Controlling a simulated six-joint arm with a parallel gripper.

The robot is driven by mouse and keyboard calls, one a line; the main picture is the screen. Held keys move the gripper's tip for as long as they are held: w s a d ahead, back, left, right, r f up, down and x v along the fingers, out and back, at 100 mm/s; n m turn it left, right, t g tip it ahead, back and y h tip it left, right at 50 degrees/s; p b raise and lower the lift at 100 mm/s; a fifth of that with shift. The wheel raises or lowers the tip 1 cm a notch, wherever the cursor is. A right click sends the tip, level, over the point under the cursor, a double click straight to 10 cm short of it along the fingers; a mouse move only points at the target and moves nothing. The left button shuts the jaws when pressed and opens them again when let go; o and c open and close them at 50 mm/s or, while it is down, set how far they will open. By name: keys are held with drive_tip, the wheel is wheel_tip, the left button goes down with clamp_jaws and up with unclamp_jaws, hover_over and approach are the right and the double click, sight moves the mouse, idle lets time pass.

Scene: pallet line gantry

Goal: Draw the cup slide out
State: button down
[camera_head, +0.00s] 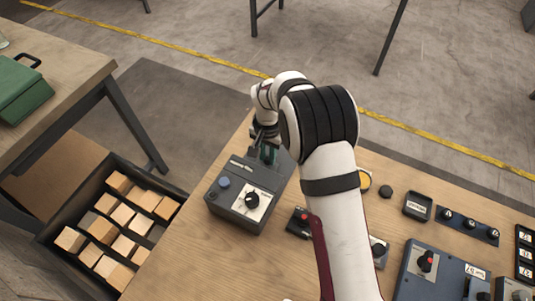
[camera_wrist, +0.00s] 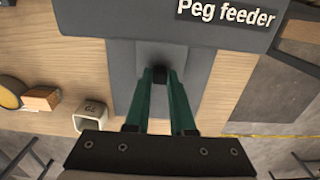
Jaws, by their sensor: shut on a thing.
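The peg feeder (camera_head: 228,206) is a dark grey box on the wooden bench, with a blue button and a black dial on a white plate. In the wrist view its body (camera_wrist: 95,15) carries the label "Peg feeder". A dark grey slide (camera_wrist: 122,75) runs out from under that edge, with a small black knob (camera_wrist: 161,78) on it. My gripper (camera_wrist: 161,72) has its green fingers shut on the knob. In the head view my gripper (camera_head: 268,153) is at the feeder's far end, where my wrist partly hides the slide. The cup itself cannot be made out.
A crate (camera_head: 165,242) of wooden blocks stands lower left.

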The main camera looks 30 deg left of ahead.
idle(0.4)
drive_tip(key=w, duration=0.7)
drive_tip(key=shift+w, duration=0.15)
drive_tip(key=c, duration=0.8)
unclamp_jaws()
drive_tip(key=shift+o, duration=0.2)
drive_tip(key=shift+r, duration=0.1)
wheel_tip(320, 180, up, 16)
drive_tip(key=shift+f, duration=0.2)
